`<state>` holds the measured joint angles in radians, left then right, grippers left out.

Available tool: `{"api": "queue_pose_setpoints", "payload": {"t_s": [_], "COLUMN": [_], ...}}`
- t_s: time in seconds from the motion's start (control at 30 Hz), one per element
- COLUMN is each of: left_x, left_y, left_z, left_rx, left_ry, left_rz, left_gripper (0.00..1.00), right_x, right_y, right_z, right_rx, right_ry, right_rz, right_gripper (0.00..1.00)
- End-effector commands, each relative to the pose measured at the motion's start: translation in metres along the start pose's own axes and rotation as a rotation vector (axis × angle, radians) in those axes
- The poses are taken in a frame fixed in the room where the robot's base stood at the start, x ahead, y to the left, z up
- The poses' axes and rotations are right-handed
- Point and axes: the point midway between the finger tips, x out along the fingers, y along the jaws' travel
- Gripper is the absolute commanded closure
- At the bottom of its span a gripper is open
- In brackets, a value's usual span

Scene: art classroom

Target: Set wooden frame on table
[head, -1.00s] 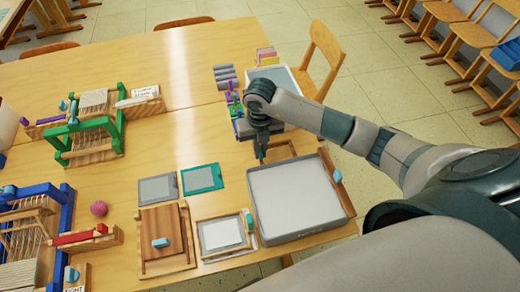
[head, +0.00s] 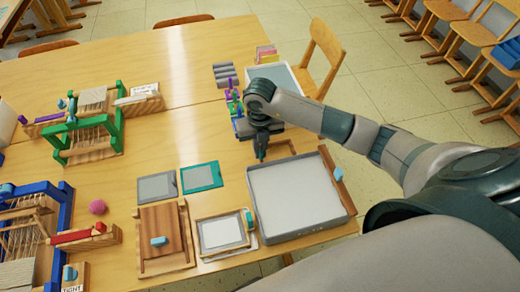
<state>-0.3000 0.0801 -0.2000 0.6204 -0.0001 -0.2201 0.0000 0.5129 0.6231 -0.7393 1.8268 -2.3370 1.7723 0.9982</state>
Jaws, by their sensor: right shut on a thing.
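My right gripper (head: 261,155) points down at the right part of the table, just behind a grey tray. It is shut at the left end of a thin wooden frame (head: 289,147), which is partly hidden by the gripper and arm. The frame lies low, at or very near the table (head: 165,130); I cannot tell whether it touches. Another small wooden frame (head: 243,243) lies around a pale sheet at the table's front. My left gripper is not in view.
The grey tray (head: 297,197) stands in front of the gripper. A wooden board (head: 165,222) and grey and green-edged plates (head: 202,177) lie left of it. Green (head: 115,130) and blue (head: 67,205) looms stand at left. A chair (head: 322,55) is beyond the table's far right edge.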

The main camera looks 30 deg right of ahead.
Motion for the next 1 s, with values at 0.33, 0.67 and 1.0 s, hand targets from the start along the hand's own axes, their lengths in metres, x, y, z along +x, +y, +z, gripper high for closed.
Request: {"api": "queue_pose_setpoints", "payload": {"t_s": [0.33, 0.67, 1.0], "left_x": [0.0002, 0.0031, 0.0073], "left_y": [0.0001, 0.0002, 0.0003], "left_z": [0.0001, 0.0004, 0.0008], "left_rx": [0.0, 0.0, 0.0], "left_ry": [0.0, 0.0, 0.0], "left_rz": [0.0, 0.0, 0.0], "left_gripper": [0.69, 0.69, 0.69], "right_x": [-0.0001, 0.0032, 0.0083], "right_y": [0.0002, 0.0002, 0.0003], "right_z": [0.0001, 0.0002, 0.0004], "right_rx": [0.0, 0.0, 0.001], "right_ry": [0.0, 0.0, -0.001], "right_rz": [0.0, 0.0, 0.001], "right_gripper": [1.0, 1.0, 1.0]}}
